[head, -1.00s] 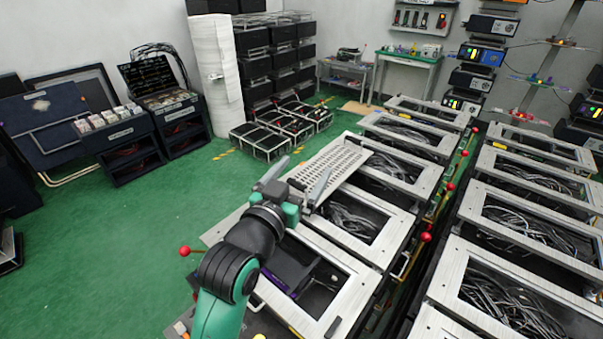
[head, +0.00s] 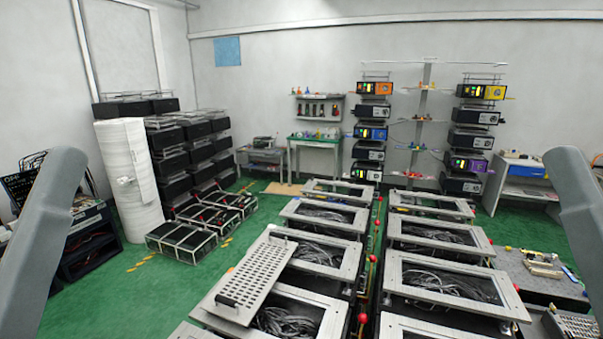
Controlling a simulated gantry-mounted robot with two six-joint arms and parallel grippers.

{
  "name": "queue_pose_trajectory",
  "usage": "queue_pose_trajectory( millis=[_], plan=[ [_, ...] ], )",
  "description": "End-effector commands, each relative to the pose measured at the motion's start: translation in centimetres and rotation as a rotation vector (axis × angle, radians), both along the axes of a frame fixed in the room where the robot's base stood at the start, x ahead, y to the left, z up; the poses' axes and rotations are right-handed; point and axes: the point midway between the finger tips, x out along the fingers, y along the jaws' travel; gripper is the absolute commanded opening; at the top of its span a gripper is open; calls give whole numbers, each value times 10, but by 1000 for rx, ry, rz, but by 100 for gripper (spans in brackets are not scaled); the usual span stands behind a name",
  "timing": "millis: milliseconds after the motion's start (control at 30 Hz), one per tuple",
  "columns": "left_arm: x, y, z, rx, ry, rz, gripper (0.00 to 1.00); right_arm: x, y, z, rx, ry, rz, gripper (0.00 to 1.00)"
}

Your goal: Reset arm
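No full gripper shows in the head view. A smooth grey bar of mine (head: 45,225) rises at the left edge and another grey bar of mine (head: 578,205) at the right edge. I cannot tell which arm parts these are, and no pair of fingertips shows. A perforated metal plate (head: 258,278) with dark handles at its ends lies askew on the left row of metal-framed boxes, with no gripper beside it.
Two rows of open metal frames holding cables, the right row (head: 445,277) and the left row (head: 322,252), run away from me. Red knobs (head: 372,259) stand between them. Black crates (head: 182,237) and a white roll (head: 128,180) stand left. Green floor (head: 110,280) is clear there.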

Motion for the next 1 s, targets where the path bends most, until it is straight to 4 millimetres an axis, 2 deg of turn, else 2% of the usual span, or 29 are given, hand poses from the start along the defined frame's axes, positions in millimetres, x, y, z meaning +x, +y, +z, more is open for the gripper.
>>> queue_pose_trajectory(
  millis=[33,200,300,433,633,767,867,967,1000],
  plan=[
    [0,0,49,0,1,0,100,0,0,48,0,1,0,50],
    [1,0,132,0,2,0,100,0,0,132,0,2,0,50],
    [1,0,168,0,3,0,100,0,0,168,0,1,0,50],
    [1,0,192,0,4,0,100,0,0,192,0,2,0,50],
    [1,0,192,0,4,0,100,0,0,192,0,3,0,50],
    [1,0,176,0,4,0,100,0,0,176,0,3,0,50],
    [1,0,147,0,4,0,100,0,0,147,0,3,0,50],
    [1,0,103,0,4,0,100,1,0,103,0,3,0,50],
    [1,0,82,0,4,0,100,1,0,82,0,3,0,50]
  ],
)
